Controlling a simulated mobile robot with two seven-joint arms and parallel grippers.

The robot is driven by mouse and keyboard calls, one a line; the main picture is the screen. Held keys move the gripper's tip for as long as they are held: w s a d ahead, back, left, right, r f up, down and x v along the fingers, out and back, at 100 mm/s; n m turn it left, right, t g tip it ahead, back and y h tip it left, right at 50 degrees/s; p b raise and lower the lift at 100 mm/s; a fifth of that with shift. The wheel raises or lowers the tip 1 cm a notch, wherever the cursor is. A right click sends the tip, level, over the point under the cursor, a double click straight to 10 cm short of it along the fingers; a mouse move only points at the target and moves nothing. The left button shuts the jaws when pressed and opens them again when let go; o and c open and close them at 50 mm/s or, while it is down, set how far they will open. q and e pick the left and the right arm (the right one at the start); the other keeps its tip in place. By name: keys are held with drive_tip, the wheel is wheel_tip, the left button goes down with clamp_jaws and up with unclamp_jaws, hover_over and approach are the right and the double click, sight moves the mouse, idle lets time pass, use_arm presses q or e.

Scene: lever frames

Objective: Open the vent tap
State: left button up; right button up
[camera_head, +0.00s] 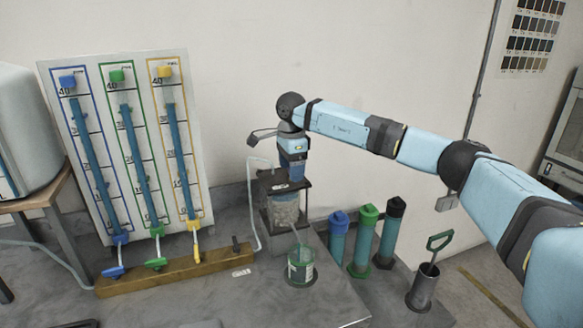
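A wooden rail (150,283) runs along the foot of the gauge board. It carries a blue tap (115,270), a green tap (156,262), a yellow tap (196,248) and a small dark tap (235,243) at its right end. I cannot read which is the vent tap. My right gripper (285,205) points down to the right of the rail, apart from the taps. Its dark fingers seem to flank a grey textured block; I cannot tell whether they grip it. My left gripper is out of view.
The gauge board (54,150) has blue, green and yellow columns. A thin pale pipe (250,205) rises between the dark tap and my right gripper.

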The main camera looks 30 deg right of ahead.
wheel_tip(320, 180, up, 14)
drive_tip(key=b, duration=0.1)
idle(0.6)
drive_tip(key=shift+f, duration=0.1)
drive_tip(key=shift+f, duration=0.1)
idle(0.8)
